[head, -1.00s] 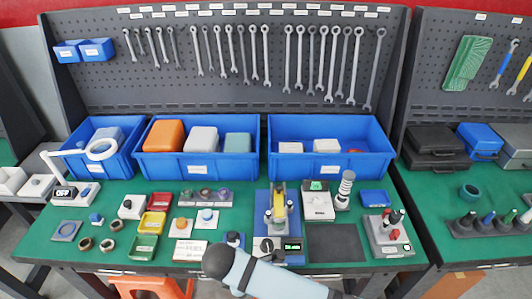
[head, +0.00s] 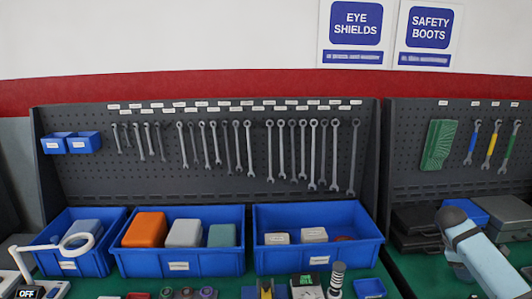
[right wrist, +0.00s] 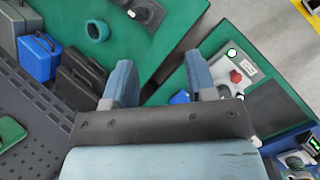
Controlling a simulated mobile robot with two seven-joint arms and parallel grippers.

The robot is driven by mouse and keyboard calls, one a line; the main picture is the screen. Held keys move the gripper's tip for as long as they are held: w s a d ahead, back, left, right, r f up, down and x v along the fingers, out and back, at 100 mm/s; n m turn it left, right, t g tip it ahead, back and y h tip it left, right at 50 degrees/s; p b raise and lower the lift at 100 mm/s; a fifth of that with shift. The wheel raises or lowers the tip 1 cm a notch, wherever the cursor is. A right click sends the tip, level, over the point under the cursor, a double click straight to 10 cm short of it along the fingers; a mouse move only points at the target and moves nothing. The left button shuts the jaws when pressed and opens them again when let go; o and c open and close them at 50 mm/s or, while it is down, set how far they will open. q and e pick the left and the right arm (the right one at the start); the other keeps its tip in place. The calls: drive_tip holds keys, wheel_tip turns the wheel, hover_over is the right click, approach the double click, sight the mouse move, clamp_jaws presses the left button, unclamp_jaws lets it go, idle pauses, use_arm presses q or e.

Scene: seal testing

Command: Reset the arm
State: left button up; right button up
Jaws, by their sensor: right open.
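My right arm (head: 475,250) shows in the head view at the lower right, in front of the gap between the two benches and the cases. In the right wrist view my right gripper (right wrist: 161,72) has its two blue-grey fingers spread wide, with nothing between them. It hangs above the benches, over the gap between their green tops. My left arm and gripper are in neither current view.
Blue bins (head: 318,238) stand at the back of the bench under a pegboard (head: 85,170) of wrenches. A dark case (head: 415,222) stands on the right bench. The right wrist view shows a green ring (right wrist: 97,30) and a grey device with a red knob (right wrist: 232,75).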

drive_tip(key=s+d+r+m, duration=0.2)
drive_tip(key=d+r, duration=0.4)
drive_tip(key=d, duration=0.3)
drive_tip(key=w+d+r+m+t+h, duration=0.1)
drive_tip(key=w+r+m+t+h, duration=0.15)
drive_tip(key=w+t, duration=0.7)
drive_tip(key=w+a+r+t+y, duration=0.3)
drive_tip(key=w+a+r+t, duration=0.1)
drive_tip(key=w+r+t, duration=0.6)
drive_tip(key=s+a+f+n+g+y, duration=0.1)
drive_tip(key=s+a+f+y, duration=0.1)
drive_tip(key=s+a+f, duration=0.6)
drive_tip(key=s+a+f+g+y, duration=0.15)
drive_tip(key=s+a+f, duration=0.25)
drive_tip(key=a+f, duration=0.65)
drive_tip(key=s+a+f+n+g+y, duration=0.1)
drive_tip(key=s+a+f+y, duration=0.1)
drive_tip(key=s+a+f, duration=0.7)
drive_tip(key=s+a+f+m+g+y, duration=0.1)
drive_tip(key=s+a+f, duration=0.2)
drive_tip(key=s+a, duration=0.2)
drive_tip(key=s+a+f+m+g+y, duration=0.1)
drive_tip(key=s+a+f, duration=0.3)
drive_tip(key=s, duration=0.8)
drive_tip(key=s+a+f+m+g, duration=0.1)
drive_tip(key=s+a+f, duration=0.3)
drive_tip(key=s+a, duration=0.3)
drive_tip(key=shift+s+a+y, duration=0.35)
drive_tip(key=shift+s+y, duration=0.05)
drive_tip(key=shift+s, duration=0.35)
